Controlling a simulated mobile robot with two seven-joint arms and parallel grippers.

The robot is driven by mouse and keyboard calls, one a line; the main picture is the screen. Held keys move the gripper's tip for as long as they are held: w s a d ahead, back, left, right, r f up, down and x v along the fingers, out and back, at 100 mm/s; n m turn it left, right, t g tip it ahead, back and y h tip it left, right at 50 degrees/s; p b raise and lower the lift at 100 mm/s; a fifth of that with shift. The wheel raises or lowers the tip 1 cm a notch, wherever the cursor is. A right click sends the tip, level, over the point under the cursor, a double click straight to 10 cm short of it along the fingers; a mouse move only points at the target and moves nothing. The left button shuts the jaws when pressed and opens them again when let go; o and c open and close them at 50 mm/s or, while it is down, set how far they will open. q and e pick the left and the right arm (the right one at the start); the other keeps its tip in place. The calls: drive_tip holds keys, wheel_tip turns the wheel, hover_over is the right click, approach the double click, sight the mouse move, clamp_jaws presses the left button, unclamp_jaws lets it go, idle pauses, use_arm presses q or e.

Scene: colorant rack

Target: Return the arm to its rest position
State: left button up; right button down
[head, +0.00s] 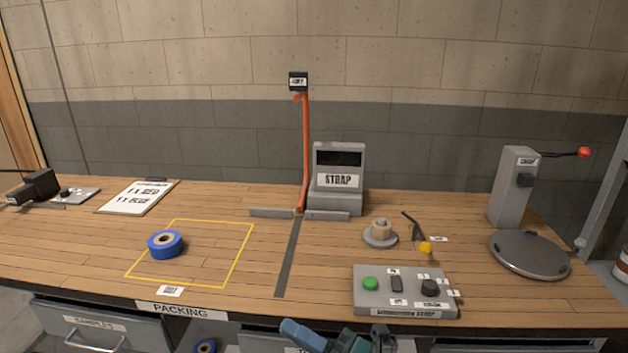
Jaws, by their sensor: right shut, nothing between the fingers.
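My right gripper (335,340) shows only in part at the bottom edge of the head view, below the front edge of the workbench (80,250). It is shut and holds nothing. Its blue and dark parts are cut off by the frame, and the rest of the arm is hidden. It is apart from everything on the bench top; the grey control box (405,305) is the nearest thing above it in the picture. My left gripper is not in view.
A blue tape roll (156,252) lies inside the yellow outline at left. The STRAP machine (338,185) and orange post (305,150) stand at the back. A crimp device (512,190) and round plate (530,262) are at right. Drawers (95,325) lie under the bench.

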drive_tip(key=s+d+f+m+h, duration=0.6)
drive_tip(key=f+m, duration=0.4)
drive_tip(key=m, duration=0.5)
drive_tip(key=s+d+f+m+t+h+p, duration=0.1)
drive_tip(key=s+d+f+m+h, duration=0.6)
drive_tip(key=m, duration=0.7)
drive_tip(key=d+f+h, duration=0.2)
drive_tip(key=d+f, duration=0.1)
drive_tip(key=shift+d+m+h, duration=0.3)
drive_tip(key=shift+d+m, duration=0.1)
